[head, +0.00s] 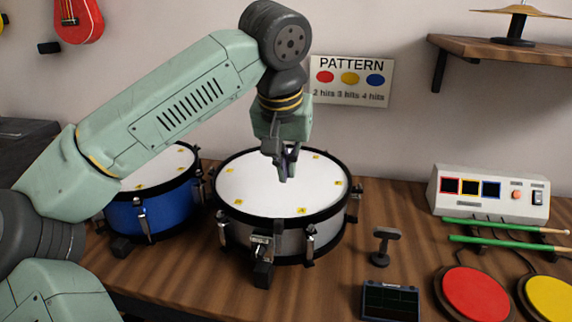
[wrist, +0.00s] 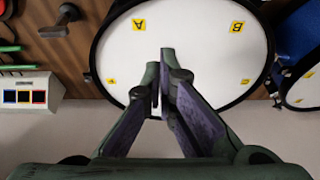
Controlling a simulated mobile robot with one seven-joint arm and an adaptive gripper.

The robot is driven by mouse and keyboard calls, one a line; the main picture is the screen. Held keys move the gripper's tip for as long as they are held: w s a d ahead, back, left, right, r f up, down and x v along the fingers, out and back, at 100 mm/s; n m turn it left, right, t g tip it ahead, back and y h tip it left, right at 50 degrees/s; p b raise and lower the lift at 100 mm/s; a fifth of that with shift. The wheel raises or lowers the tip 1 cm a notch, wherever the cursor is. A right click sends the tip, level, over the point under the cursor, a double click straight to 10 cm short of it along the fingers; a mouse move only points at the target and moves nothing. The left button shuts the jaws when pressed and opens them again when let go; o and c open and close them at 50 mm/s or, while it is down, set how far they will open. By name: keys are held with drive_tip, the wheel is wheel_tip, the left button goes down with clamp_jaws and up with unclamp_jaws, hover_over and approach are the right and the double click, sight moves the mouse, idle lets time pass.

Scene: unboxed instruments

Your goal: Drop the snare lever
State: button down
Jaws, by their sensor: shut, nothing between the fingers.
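The snare drum (head: 282,185) has a white head with small yellow labels, a black hoop and a silver shell; its white head also fills much of the wrist view (wrist: 185,40). A metal lever fitting (head: 260,243), apparently the snare lever, is on the front of its shell, above a black block (head: 263,274). Its exact position is too small to tell. My gripper (head: 287,177) is shut and empty, pointing down over the drum head, behind and apart from the lever. Its closed fingertips (wrist: 167,52) also show in the wrist view, where I cannot make out the lever.
A blue drum (head: 150,214) stands close on the left. To the right are a small black stand (head: 381,246), a dark screen device (head: 390,301), red (head: 475,294) and yellow pads, green sticks and a white control box (head: 490,193). Bare wood (head: 335,275) lies front right of the snare drum.

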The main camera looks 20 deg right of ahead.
sight(287, 212)
drive_tip(key=x, duration=0.6)
drive_tip(key=shift+s+a+f+p, duration=0.1)
drive_tip(key=shift+s+a+p, duration=0.15)
drive_tip(key=shift+s+a, duration=0.25)
drive_tip(key=shift+s+a+f+p, duration=0.1)
drive_tip(key=shift+s+a+p, duration=0.15)
drive_tip(key=shift+s, duration=0.4)
drive_tip(key=shift+s+a+f, duration=0.1)
drive_tip(key=shift+s+a, duration=0.2)
drive_tip(key=shift+s, duration=0.15)
